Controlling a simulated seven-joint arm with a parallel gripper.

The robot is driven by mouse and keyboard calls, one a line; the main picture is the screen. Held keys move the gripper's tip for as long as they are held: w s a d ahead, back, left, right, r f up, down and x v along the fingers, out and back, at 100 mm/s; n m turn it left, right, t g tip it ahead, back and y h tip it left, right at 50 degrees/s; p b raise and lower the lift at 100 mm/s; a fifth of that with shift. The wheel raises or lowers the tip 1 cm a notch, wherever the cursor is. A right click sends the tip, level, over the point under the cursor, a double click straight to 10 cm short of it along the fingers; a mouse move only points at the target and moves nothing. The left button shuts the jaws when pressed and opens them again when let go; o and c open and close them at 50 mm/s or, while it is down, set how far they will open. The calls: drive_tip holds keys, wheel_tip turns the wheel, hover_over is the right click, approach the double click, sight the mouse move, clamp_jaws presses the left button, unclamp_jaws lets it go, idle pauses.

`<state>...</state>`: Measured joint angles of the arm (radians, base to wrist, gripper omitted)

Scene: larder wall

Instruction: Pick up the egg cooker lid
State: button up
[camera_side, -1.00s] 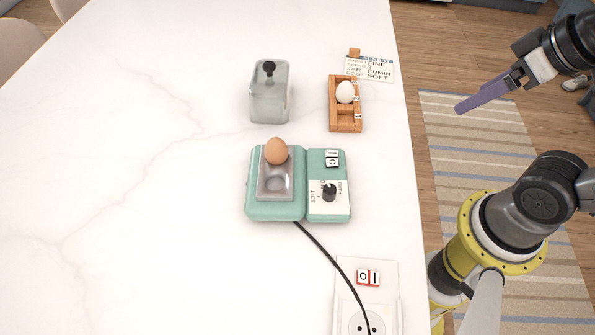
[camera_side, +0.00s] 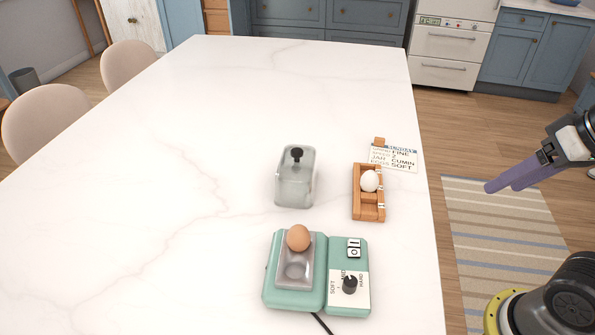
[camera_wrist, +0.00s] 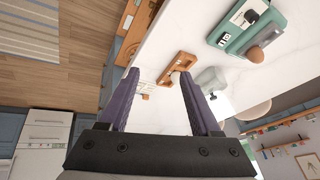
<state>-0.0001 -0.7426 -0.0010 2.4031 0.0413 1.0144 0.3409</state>
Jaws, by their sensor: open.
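The egg cooker lid (camera_side: 296,188) is a translucent grey box-shaped cover with a black knob (camera_side: 296,153) on top. It stands on the white table behind the cooker. It also shows in the wrist view (camera_wrist: 211,80), right of my fingers. The teal egg cooker (camera_side: 294,299) has a metal tray (camera_side: 294,271), a brown egg (camera_side: 298,238) at its back, and a dial. My gripper (camera_side: 490,187) is right of the table edge, well away from the lid. Its purple fingers are open and empty in the wrist view (camera_wrist: 158,75).
A wooden rack (camera_side: 369,213) with a white egg (camera_side: 369,181) stands right of the lid, and a recipe card (camera_side: 399,158) is behind it. A black cable leaves the cooker's front. The table (camera_side: 130,230) is clear left of and behind the lid.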

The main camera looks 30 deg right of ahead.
drive_tip(key=w+a+r+m+y, duration=0.1)
drive_tip(key=w+a+r+m, duration=0.1)
drive_tip(key=w+r+m, duration=0.5)
drive_tip(key=w+a+r+m+g+y, duration=0.2)
drive_tip(key=w+a+r+m, duration=0.1)
drive_tip(key=w+r, duration=0.55)
drive_tip(key=m+g+y, duration=0.1)
drive_tip(key=m+g, duration=0.2)
drive_tip(key=g, duration=0.1)
hover_over(298, 150)
drive_tip(key=d, duration=0.3)
wheel_tip(298, 150, down, 20)
drive_tip(key=shift+f, duration=0.1)
drive_tip(key=shift+x, duration=3.1)
drive_tip(key=shift+w+a, duration=0.2)
clamp_jaws()
